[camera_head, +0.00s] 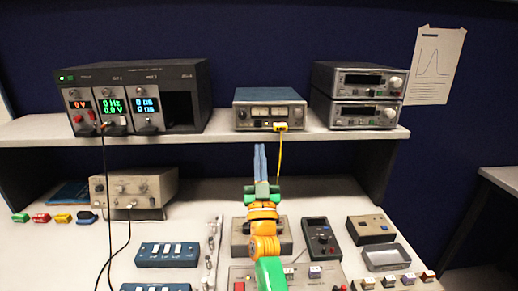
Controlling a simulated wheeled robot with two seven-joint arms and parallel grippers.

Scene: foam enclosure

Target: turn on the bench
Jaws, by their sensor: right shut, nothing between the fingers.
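The bench has a raised shelf (30,128) with instruments on it and a lower worktop (200,196). A panel (325,275) with small buttons lies at the bottom centre, partly behind my arm. My right gripper (260,148) is shut and empty, pointing forward below the shelf edge under the meter unit. It appears apart from the unit. My left gripper is not in view.
Two stacked units (357,97) stand at the shelf's right. Below are a beige box (135,187), a blue switch box (167,255), a dark handheld meter (320,236), a brown box (371,229) and a grey tray (386,257). Black cables hang at left; a yellow cable (280,155) hangs near my gripper.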

